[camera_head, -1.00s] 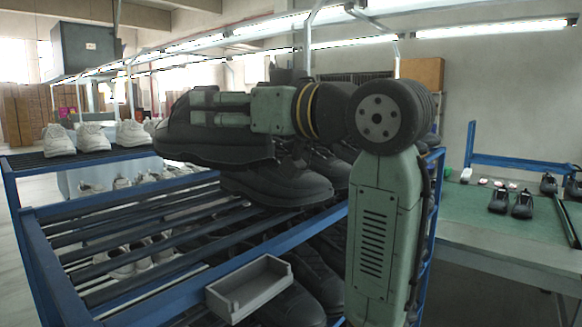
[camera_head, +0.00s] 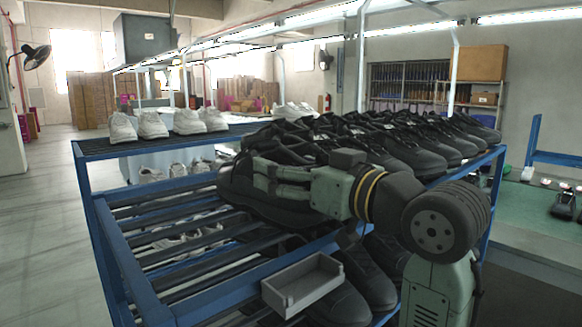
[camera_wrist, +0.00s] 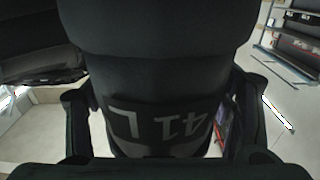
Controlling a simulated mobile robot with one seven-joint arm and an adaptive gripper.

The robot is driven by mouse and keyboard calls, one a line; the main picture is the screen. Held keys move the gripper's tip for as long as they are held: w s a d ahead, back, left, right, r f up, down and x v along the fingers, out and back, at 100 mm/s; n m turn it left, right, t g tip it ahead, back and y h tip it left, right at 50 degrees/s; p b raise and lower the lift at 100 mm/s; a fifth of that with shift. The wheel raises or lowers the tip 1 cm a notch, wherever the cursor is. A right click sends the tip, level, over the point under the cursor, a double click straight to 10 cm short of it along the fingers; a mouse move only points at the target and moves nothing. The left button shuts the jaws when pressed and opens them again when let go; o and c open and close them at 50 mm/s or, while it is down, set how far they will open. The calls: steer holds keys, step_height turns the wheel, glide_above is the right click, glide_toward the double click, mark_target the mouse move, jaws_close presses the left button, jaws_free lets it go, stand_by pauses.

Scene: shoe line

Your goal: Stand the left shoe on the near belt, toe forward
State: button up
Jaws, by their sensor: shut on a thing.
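My gripper (camera_head: 268,178) is shut on a black shoe (camera_head: 240,203), which it holds over the left part of the blue-framed rack. In the wrist view the shoe (camera_wrist: 150,75) fills the middle, with a finger on each side, and carries the upside-down marking "41 L" (camera_wrist: 165,122). My arm hides part of the shoe in the head view. I cannot tell whether its sole touches the bars. A green-topped surface (camera_head: 520,225) shows at the right; I cannot tell whether it is the near belt.
The blue-framed rack (camera_head: 115,240) has dark bars with free room at the left. Many black shoes (camera_head: 410,150) fill its upper right, and more stand below. White shoes (camera_head: 187,122) stand behind at the left. A grey open tray (camera_head: 300,284) is on the rack's front edge.

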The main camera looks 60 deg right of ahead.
steer(key=o, duration=1.9)
steer(key=shift+f, duration=0.1)
steer(key=shift+c, duration=0.2)
